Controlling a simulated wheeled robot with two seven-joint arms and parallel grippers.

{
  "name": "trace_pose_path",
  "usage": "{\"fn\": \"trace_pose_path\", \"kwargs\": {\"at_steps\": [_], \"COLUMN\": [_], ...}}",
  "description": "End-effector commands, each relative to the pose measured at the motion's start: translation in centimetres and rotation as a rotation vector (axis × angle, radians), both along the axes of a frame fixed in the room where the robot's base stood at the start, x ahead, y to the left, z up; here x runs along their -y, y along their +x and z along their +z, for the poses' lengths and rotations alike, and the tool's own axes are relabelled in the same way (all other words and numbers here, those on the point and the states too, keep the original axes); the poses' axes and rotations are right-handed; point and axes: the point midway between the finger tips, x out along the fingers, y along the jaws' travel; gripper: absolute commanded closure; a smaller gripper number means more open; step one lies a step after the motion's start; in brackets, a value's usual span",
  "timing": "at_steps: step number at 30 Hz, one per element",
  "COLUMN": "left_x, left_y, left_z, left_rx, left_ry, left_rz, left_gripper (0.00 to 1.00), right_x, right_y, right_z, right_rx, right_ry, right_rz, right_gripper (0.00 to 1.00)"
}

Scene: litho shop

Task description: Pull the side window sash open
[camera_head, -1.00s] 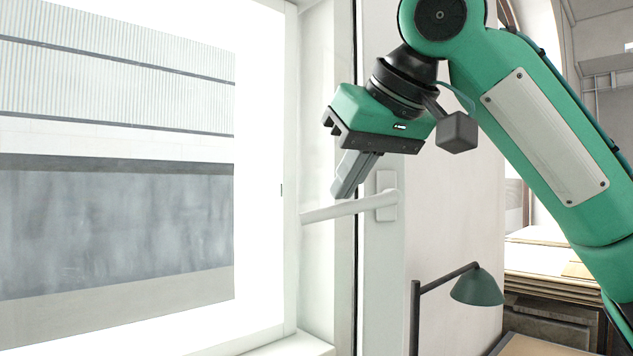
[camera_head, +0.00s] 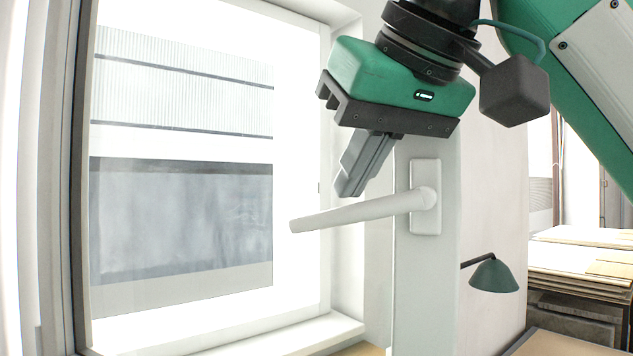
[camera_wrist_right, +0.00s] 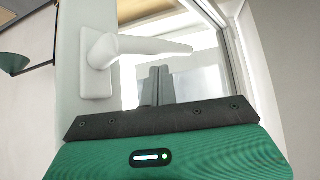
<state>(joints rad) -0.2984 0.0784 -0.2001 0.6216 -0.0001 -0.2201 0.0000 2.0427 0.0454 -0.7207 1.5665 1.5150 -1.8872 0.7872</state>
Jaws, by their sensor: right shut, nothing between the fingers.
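The side window sash shows by its pale upright stile (camera_head: 430,285) in the head view, with glass to its left. It appears swung inward, though its full outline is out of view. A white lever handle (camera_head: 360,212) is fixed to the stile and points left, nearly level. It also shows in the right wrist view (camera_wrist_right: 150,47). My right gripper (camera_head: 352,187), with green body and grey fingers, is shut and empty, just above the lever. I cannot tell whether the fingers touch it. In the wrist view the fingers (camera_wrist_right: 157,84) are together near the lever. My left gripper is out of view.
The fixed window frame (camera_head: 347,270) and white sill (camera_head: 300,335) lie beyond the sash. A green lamp (camera_head: 494,275) hangs low to the right of the stile. Stacked boards (camera_head: 580,255) lie farther right.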

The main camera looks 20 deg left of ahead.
Motion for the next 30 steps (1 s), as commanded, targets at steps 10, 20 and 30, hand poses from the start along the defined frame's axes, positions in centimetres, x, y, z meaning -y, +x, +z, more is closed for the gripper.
{"fn": "trace_pose_path", "kwargs": {"at_steps": [10,20,30], "left_x": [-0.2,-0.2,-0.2], "left_y": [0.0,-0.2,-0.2], "left_z": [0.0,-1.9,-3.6], "left_rx": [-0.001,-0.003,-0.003], "left_ry": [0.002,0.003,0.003], "left_rz": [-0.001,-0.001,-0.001], "left_gripper": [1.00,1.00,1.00], "right_x": [0.0,2.1,5.8], "right_y": [0.0,-1.9,-5.0], "right_z": [0.0,2.8,8.1], "right_rx": [0.000,0.001,0.000], "right_ry": [0.000,0.003,0.002], "right_rz": [0.000,-0.001,-0.003], "right_gripper": [1.00,1.00,1.00]}}
